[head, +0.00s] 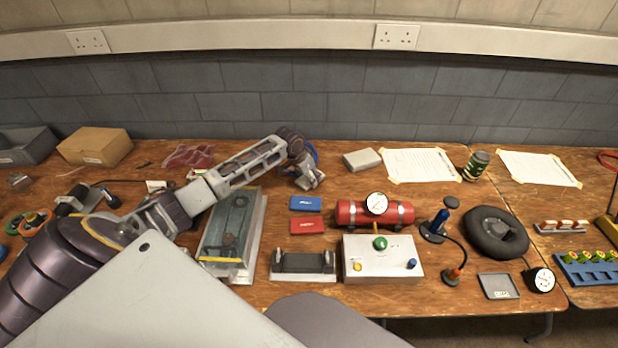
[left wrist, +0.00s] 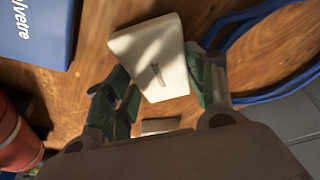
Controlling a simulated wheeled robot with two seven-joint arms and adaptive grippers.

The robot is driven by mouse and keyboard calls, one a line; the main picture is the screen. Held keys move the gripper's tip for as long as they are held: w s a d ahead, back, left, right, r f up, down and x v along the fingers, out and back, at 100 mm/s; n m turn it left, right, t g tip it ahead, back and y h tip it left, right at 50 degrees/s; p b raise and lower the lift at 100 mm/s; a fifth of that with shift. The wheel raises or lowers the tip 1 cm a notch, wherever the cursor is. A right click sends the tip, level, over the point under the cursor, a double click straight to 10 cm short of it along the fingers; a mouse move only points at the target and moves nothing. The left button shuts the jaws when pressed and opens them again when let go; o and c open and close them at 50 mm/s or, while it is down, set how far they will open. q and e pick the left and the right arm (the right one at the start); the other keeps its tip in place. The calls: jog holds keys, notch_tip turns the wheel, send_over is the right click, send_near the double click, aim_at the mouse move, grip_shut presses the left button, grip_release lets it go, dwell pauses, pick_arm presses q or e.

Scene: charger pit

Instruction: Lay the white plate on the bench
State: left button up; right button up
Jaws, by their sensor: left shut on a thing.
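The white plate (left wrist: 150,50), with a narrow dark slot in its face, is between the green-padded fingers of my left gripper (left wrist: 160,88) in the left wrist view. The gripper is shut on it, and the plate appears tilted over the wooden bench (head: 145,257). I cannot tell whether its edge touches the wood. In the head view my left gripper (head: 309,178) is low over the bench, behind the blue box. The plate is small and hard to make out there. My right gripper is not in view.
A blue box (head: 306,203), a red box (head: 306,225) and a red cylinder with a gauge (head: 350,213) stand close in front of the gripper. A blue cable (left wrist: 247,97) loops beside it. A pale box (head: 362,159) and taped paper (head: 420,165) lie to the right.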

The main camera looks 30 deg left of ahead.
aim_at(304, 181)
pick_arm(q)
jog(key=shift+f, duration=0.2)
jog(key=shift+s+f, duration=0.1)
jog(key=shift+f, duration=0.25)
jog(key=shift+s+f, duration=0.1)
jog(key=shift+f, duration=0.05)
jog(key=o, duration=0.7)
jog(key=shift+f, duration=0.1)
jog(key=o, duration=0.4)
jog(key=shift+d+f, duration=0.1)
jog(key=shift+f, duration=0.1)
jog(key=shift+c, duration=0.2)
jog(key=shift+r, duration=0.2)
jog(key=shift+w+r, duration=0.2)
jog(key=shift+r, duration=0.2)
jog(key=shift+s+r, duration=0.1)
jog(key=shift+r, duration=0.2)
jog(key=v, duration=0.6)
jog(key=shift+s+r+p, duration=0.1)
jog(key=shift+r+p, duration=0.15)
jog(key=shift+p, duration=0.15)
jog(key=shift+v, duration=2.6)
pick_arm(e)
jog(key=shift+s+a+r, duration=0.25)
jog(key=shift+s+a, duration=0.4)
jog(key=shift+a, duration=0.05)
